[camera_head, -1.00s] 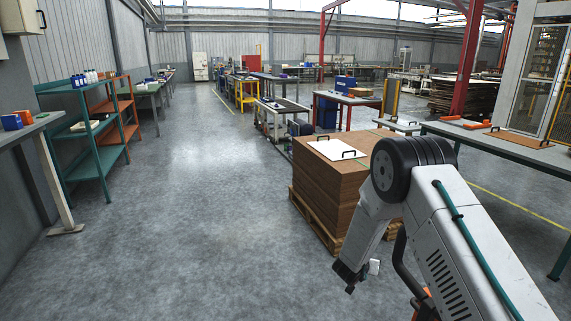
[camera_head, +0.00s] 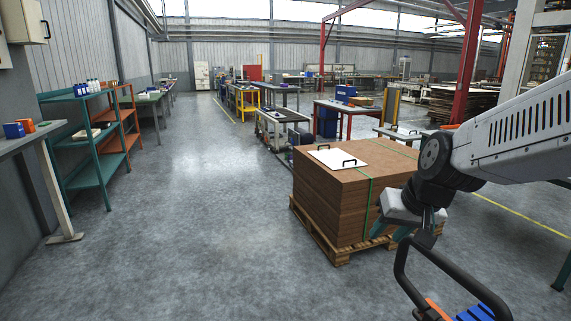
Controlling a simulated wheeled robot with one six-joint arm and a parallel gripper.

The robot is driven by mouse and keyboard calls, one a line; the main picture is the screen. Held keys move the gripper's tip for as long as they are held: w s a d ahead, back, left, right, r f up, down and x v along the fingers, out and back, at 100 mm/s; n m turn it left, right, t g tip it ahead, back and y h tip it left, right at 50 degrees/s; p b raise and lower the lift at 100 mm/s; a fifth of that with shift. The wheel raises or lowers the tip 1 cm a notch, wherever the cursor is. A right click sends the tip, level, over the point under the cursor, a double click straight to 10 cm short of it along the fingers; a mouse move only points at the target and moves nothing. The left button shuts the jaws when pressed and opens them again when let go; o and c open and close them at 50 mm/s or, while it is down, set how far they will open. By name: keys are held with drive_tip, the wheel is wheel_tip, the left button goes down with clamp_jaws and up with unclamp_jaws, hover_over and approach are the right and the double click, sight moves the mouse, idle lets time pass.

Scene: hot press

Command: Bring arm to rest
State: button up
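My arm enters from the right edge and reaches left, with its dark round joint in front of the stack of brown boards. The end of the arm folds down below that joint.
The stack of brown boards (camera_head: 328,205) stands on a wooden pallet (camera_head: 338,256), with a white handled plate (camera_head: 351,153) on top. A teal shelf (camera_head: 85,175) and a grey bench (camera_head: 30,140) stand at left. The floor between is clear.

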drive_tip(key=s+d+r+g+h, duration=0.1)
drive_tip(key=s+d+g, duration=0.1)
drive_tip(key=s, duration=1)
drive_tip(key=s+d+g+h, duration=0.1)
drive_tip(key=s+d, duration=0.2)
drive_tip(key=s, duration=0.9)
drive_tip(key=shift+d+r+g, duration=0.25)
drive_tip(key=shift+r+g, duration=0.15)
